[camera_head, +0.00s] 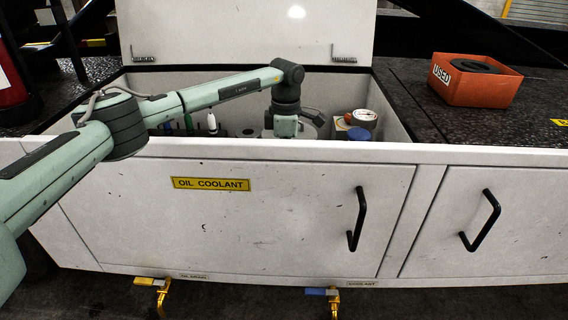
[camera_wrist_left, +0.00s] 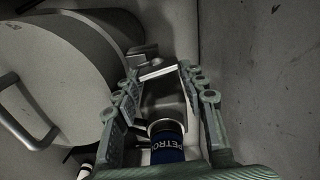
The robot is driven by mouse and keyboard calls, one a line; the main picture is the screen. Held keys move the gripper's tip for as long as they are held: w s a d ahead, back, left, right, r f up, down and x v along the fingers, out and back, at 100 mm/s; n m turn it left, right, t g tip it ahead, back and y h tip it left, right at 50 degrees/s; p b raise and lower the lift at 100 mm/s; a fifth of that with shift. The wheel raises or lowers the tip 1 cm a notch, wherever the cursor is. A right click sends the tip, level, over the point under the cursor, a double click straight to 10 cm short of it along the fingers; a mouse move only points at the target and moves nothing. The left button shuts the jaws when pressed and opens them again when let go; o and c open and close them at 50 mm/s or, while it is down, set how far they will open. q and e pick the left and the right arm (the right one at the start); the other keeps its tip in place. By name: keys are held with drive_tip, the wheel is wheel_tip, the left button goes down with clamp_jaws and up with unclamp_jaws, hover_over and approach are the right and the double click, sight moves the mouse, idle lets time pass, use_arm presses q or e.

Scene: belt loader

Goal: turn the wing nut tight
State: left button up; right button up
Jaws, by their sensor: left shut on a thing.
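My left arm reaches into the open white compartment in the head view, and its wrist points down. The fingers of my left gripper are hidden there behind the front wall. In the wrist view, my left gripper (camera_wrist_left: 160,74) has its two fingers on either side of a pale metal piece (camera_wrist_left: 158,71), which looks like the wing nut. It is shut on this piece. A blue cylinder lettered PETRO (camera_wrist_left: 167,149) shows between the fingers, nearer the palm. The wing nut cannot be made out in the head view. My right gripper is not in view.
A large round grey vessel (camera_wrist_left: 50,75) with a handle stands left of the gripper in the wrist view. The compartment (camera_head: 270,150) also holds bottles, a dial gauge (camera_head: 364,119) and a blue cap (camera_head: 359,133). An orange box marked USED (camera_head: 460,92) sits at right.

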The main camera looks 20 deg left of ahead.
use_arm(q)
drive_tip(key=shift+w+d+r, duration=0.1)
drive_tip(key=shift+d+r, duration=0.05)
drive_tip(key=shift+d, duration=0.25)
drive_tip(key=shift+w+d+r, duration=0.1)
drive_tip(key=shift+d, duration=0.3)
drive_tip(key=o, duration=1.2)
drive_tip(key=shift+r, duration=0.1)
drive_tip(key=shift+c, duration=0.2)
drive_tip(key=shift+s+a, duration=0.2)
drive_tip(key=shift+a, duration=0.15)
drive_tip(key=shift+w+a+r+p, duration=0.15)
drive_tip(key=shift+w+r+p, duration=0.05)
drive_tip(key=shift+r+p, duration=0.75)
drive_tip(key=shift+w+a+r+p, duration=0.1)
drive_tip(key=shift+w+r+p, duration=0.05)
drive_tip(key=shift+r+p, duration=0.75)
drive_tip(key=r, duration=0.1)
drive_tip(key=s+r, duration=0.1)
drive_tip(key=shift+r, duration=0.4)
drive_tip(key=shift+w+a+p, duration=0.1)
drive_tip(key=shift+w+p, duration=0.1)
drive_tip(key=shift+p, duration=0.3)
drive_tip(key=shift+s+r+p, duration=0.1)
drive_tip(key=shift+r+p, duration=0.35)
drive_tip(key=shift+r, duration=0.4)
